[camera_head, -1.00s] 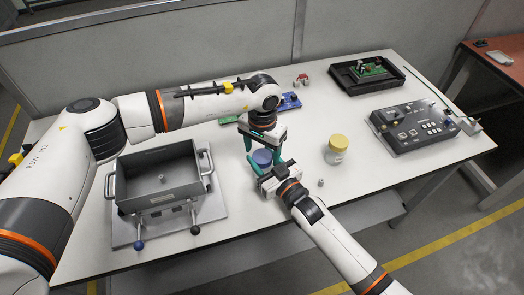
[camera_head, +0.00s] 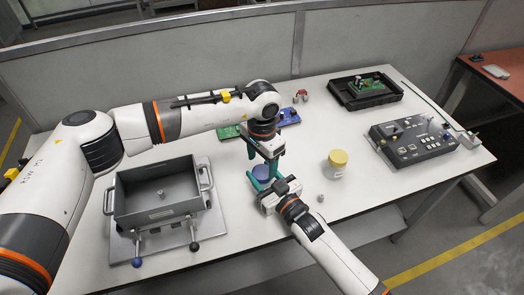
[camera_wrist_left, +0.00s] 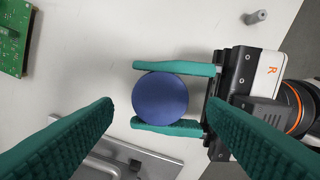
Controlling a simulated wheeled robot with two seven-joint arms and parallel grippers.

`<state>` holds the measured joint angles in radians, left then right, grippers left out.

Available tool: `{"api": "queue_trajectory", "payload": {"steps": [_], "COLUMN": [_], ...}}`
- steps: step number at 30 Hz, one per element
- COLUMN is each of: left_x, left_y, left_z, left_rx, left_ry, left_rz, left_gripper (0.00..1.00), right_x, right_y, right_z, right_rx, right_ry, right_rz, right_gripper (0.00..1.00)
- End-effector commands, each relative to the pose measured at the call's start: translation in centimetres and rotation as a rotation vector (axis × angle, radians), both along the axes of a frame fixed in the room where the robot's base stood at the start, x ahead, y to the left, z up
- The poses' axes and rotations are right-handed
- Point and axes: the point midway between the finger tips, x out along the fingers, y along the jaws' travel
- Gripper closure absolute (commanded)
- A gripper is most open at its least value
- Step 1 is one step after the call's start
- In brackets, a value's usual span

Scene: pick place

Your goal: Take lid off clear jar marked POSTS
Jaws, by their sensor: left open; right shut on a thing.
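A jar with a round blue lid (camera_head: 261,173) stands on the white table, and the lid shows from above in the left wrist view (camera_wrist_left: 160,98). My right gripper (camera_head: 266,186) is shut on this jar, with one green finger on each side below the lid. My left gripper (camera_head: 263,157) is open above the lid. In the left wrist view its fingers lie to the left and right of the lid, apart from it. The clear jar body is mostly hidden, and I cannot read a POSTS label.
A clear jar with a yellow lid (camera_head: 337,159) and a small metal post (camera_head: 320,198) stand to the right. A grey handled box (camera_head: 125,197) is at left. A control box (camera_head: 412,150), a black tray (camera_head: 342,100) and circuit boards (camera_head: 229,132) lie farther back.

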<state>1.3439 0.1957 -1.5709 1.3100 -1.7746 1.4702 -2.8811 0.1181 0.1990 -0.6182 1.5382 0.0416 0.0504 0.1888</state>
Motion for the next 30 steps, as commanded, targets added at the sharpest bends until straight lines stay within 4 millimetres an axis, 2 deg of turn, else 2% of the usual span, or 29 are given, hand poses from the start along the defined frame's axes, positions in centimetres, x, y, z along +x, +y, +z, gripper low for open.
{"api": "queue_trajectory", "payload": {"steps": [3,6,17,26,30], "left_x": [0.0,0.0,0.0,0.0,0.0], "left_y": [0.0,0.0,0.0,0.0,0.0], "left_z": [-1.7,-2.6,-3.3,-3.2,-3.2], "left_rx": [0.002,0.002,0.001,0.001,0.001], "left_ry": [0.001,0.001,-0.001,-0.001,-0.001], "left_rz": [0.001,0.0,0.0,0.0,0.018], "left_gripper": [0.33,0.33,0.33,0.79,0.79], "right_x": [0.0,0.0,0.0,0.0,0.0], "right_y": [0.0,0.0,0.0,0.0,0.0], "right_z": [0.0,0.0,0.0,0.0,0.0], "right_rx": [0.0,0.0,0.0,0.0,0.0], "right_ry": [0.0,0.0,0.0,0.0,0.0], "right_rz": [0.0,0.0,0.0,0.0,0.0], "right_gripper": [1.0,1.0,1.0,1.0,1.0]}}
